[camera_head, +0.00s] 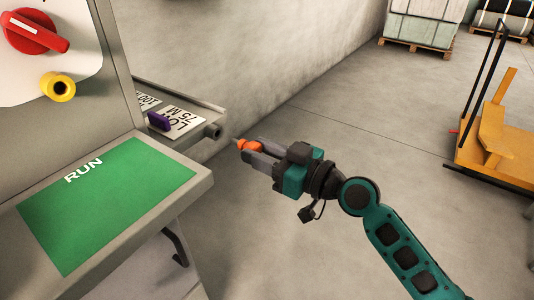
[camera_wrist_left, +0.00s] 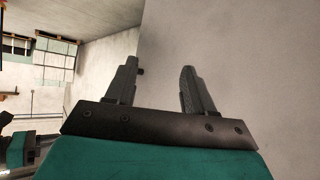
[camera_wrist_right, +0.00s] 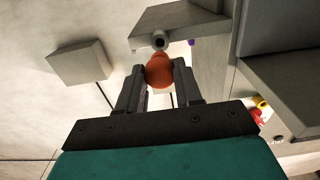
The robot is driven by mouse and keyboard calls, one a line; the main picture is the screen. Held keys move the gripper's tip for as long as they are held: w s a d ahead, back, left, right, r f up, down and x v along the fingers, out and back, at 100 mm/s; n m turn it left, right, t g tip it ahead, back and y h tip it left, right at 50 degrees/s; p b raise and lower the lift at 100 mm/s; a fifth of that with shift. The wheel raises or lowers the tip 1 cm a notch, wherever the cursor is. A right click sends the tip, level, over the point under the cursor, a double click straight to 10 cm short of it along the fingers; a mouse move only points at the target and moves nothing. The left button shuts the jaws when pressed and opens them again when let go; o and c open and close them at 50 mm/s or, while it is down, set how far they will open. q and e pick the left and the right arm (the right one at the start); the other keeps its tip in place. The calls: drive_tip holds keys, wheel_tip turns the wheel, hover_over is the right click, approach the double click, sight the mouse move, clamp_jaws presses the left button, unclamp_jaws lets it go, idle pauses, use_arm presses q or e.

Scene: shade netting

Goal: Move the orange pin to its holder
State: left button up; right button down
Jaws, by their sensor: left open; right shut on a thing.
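The orange pin (camera_head: 249,145) is between the fingertips of my right gripper (camera_head: 258,154), which is shut on it in the air to the right of the machine. In the right wrist view the pin (camera_wrist_right: 159,70) shows its rounded orange end between the two fingers. A yellow round socket with a dark hole (camera_head: 58,87) sits on the upright panel, below a red rotary switch (camera_head: 35,33); I cannot tell if it is the pin's holder. My left gripper (camera_wrist_left: 159,75) is open and empty in its wrist view, and is not in the head view.
A green RUN panel (camera_head: 108,205) lies on the machine's sloping front. Behind it a shelf (camera_head: 213,118) carries a purple pin (camera_head: 159,121) and white labels (camera_head: 181,118). A yellow cart (camera_head: 495,140) stands at the right. The floor between is clear.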

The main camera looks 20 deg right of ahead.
sight(238, 141)
drive_tip(key=shift+x, duration=1.4)
drive_tip(key=shift+w+a, duration=0.15)
drive_tip(key=shift+w, duration=0.05)
drive_tip(key=shift+w+a, duration=0.25)
drive_tip(key=shift+w, duration=0.05)
drive_tip(key=shift+w+a+r, duration=0.1)
drive_tip(key=shift+w+a, duration=0.25)
drive_tip(key=shift+w, duration=0.1)
idle(0.6)
drive_tip(key=shift+w+a, duration=0.2)
drive_tip(key=shift+w, duration=0.1)
drive_tip(key=c, duration=0.7)
unclamp_jaws()
drive_tip(key=shift+s, duration=0.1)
